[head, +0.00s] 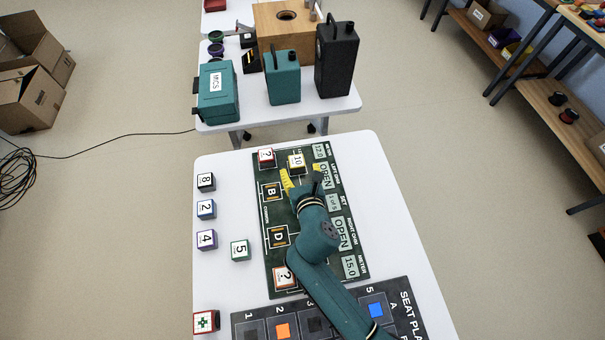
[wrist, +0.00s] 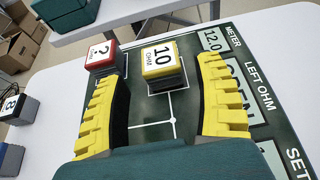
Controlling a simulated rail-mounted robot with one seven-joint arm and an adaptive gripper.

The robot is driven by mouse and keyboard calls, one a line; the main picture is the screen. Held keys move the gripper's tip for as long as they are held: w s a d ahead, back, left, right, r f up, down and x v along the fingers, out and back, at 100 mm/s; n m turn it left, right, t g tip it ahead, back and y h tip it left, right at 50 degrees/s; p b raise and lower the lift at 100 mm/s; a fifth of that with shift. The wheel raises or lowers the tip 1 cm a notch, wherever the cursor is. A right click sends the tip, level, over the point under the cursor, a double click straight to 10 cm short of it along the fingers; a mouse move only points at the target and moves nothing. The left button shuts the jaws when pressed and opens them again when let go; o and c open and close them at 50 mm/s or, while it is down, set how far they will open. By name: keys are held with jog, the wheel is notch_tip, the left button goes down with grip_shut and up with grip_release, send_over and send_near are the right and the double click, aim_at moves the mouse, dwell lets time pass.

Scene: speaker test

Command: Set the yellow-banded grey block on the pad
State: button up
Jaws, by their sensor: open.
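The yellow-banded grey block (head: 297,163), marked "10 OHM", stands upright at the far end of the dark green board (head: 306,246). In the wrist view the block (wrist: 162,58) is ahead between my two yellow fingers, with a gap on each side. White outline lines show around its base, where its pad seems to be; the pad surface under it is hidden. My gripper (head: 302,177) is open and empty, on the near side of the block and apart from it.
A red-banded "?" block (wrist: 101,54) stands just left of the yellow-banded one. Blocks marked 8 (head: 206,182), 2 (head: 206,209), 4 (head: 207,240) and 5 (head: 240,250) stand on the white table's left side. A seat-plan board (head: 345,312) lies at the near end.

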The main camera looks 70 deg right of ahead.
jog(key=p+v, duration=0.1)
jog(key=v, duration=0.3)
jog(key=shift+s+a+r, duration=0.2)
jog(key=shift+a, duration=0.1)
jog(key=shift+w, duration=0.1)
jog(key=w+a+r+m+t+y, duration=0.1)
jog(key=w+a+r+m+t, duration=0.3)
jog(key=r, duration=0.4)
jog(key=w+a+r+m+t+y, duration=0.1)
jog(key=w+a+r+m, duration=0.2)
jog(key=w+r+m, duration=0.45)
jog(key=w+a+r+m+t+y, duration=0.1)
jog(key=w+a+r+m+t, duration=0.2)
jog(key=r, duration=0.6)
jog(key=s+a+r+m+t+y, duration=0.3)
jog(key=a+r+m+t+y, duration=0.4)
jog(key=a+r, duration=0.9)
notch_tip(320, 180, up, 4)
jog(key=m+y, duration=0.1)
jog(key=m, duration=0.2)
jog(key=shift+a, duration=0.3)
